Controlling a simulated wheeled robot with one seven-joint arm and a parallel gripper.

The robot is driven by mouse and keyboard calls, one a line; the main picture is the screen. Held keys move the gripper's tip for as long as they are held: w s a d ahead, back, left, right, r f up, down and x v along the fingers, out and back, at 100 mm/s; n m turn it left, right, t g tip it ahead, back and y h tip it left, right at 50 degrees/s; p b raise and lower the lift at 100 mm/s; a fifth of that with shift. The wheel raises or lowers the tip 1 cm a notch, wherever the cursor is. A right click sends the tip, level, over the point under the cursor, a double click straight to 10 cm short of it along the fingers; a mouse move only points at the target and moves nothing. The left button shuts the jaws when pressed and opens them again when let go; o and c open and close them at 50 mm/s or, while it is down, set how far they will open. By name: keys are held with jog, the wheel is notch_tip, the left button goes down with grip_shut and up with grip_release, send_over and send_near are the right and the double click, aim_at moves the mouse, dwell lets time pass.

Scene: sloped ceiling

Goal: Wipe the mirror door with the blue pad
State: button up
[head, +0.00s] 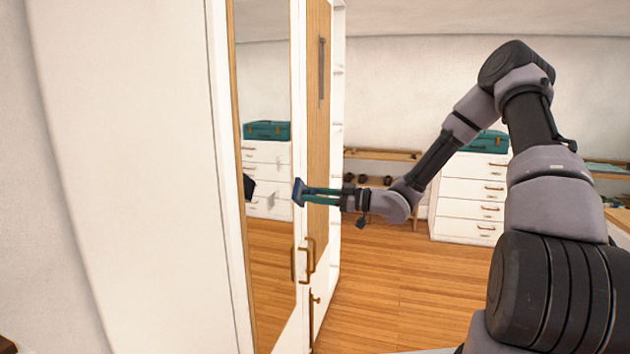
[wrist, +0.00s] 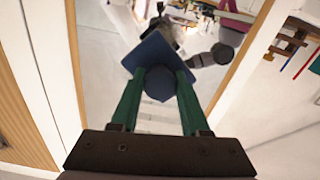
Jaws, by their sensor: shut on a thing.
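The mirror door (head: 268,225) stands at the left in the head view, with a white frame and wood edging. Its glass also fills the middle of the wrist view (wrist: 110,70) and reflects my arm. My gripper (head: 318,195) has green fingers and is shut on the blue pad (head: 298,192). In the wrist view, the pad (wrist: 150,52) sits tilted beyond the fingertips (wrist: 160,90), in front of the glass. A dark reflection at the glass's left edge lies apart from the pad in the head view. Contact with the glass cannot be told.
Brass handles (head: 309,258) stick out below my gripper. A wood-panelled door (head: 318,140) stands beside the mirror door. A white drawer chest (head: 470,195) with a teal case (head: 487,141) and a low shoe rack (head: 380,155) stand behind. The wooden floor (head: 400,290) is clear.

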aim_at(299, 202)
jog(key=s, duration=0.1)
jog(key=s+f+m, duration=0.1)
jog(key=s+a+m, duration=0.1)
jog(key=shift+f, duration=0.25)
jog(key=shift+m, duration=0.3)
jog(key=shift+x, duration=2.95)
jog(key=shift+x, duration=1.3)
jog(key=shift+f, duration=0.15)
